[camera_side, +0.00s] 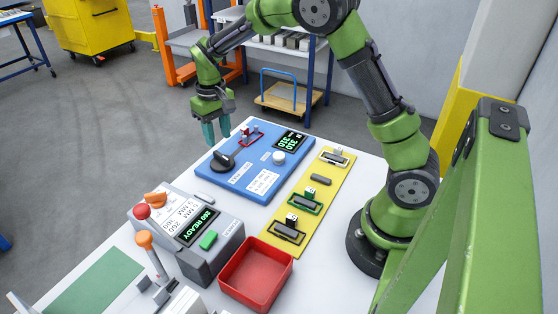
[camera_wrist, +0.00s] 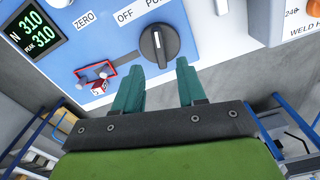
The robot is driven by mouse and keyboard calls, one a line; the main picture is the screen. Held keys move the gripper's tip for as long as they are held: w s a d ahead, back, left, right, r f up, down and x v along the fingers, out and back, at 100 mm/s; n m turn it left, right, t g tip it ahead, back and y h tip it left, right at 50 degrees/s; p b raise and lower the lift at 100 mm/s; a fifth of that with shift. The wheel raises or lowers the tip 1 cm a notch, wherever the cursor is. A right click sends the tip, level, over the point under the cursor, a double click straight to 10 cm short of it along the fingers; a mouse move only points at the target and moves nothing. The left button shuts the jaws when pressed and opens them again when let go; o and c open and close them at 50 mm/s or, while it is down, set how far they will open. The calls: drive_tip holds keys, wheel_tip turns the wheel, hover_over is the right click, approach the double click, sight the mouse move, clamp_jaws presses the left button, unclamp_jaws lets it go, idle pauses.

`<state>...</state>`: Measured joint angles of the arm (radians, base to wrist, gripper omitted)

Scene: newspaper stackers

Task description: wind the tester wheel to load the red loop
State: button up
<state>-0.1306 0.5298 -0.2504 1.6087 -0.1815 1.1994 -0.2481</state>
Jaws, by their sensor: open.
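The blue tester panel (camera_side: 208,168) lies on the white table. Its black wheel (camera_side: 222,161) with a raised bar is at the panel's left; it also shows in the wrist view (camera_wrist: 160,43), beside the labels "OFF" and a cut-off "PU". The red loop (camera_side: 247,132) sits around small posts at the panel's far side, and shows in the wrist view (camera_wrist: 96,70). The display (camera_wrist: 29,30) reads 310 and peak 310. My gripper (camera_side: 217,139) is open and empty, above the panel's far left edge. In the wrist view its teal fingers (camera_wrist: 158,72) point toward the wheel, apart from it.
A yellow board (camera_side: 323,180) with several small framed parts lies right of the panel. A grey device (camera_side: 226,236) reading "READY" and a red tray (camera_side: 257,302) stand at the front. A white knob (camera_side: 279,158) rises from the panel. The air around the wheel looks clear.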

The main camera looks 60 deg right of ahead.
sight(224, 158)
wheel_tip(224, 158, up, 10)
drive_tip(key=shift+r, duration=0.2)
drive_tip(key=s+a+r+t+y, duration=0.1)
drive_tip(key=s+a+r+t, duration=0.1)
drive_tip(key=s, duration=0.9)
drive_tip(key=s+a+r+m+t+y, duration=0.1)
drive_tip(key=s+t, duration=0.4)
drive_tip(key=s, duration=0.6)
drive_tip(key=a+r, duration=0.1)
drive_tip(key=a, duration=0.1)
drive_tip(key=shift+a, duration=0.4)
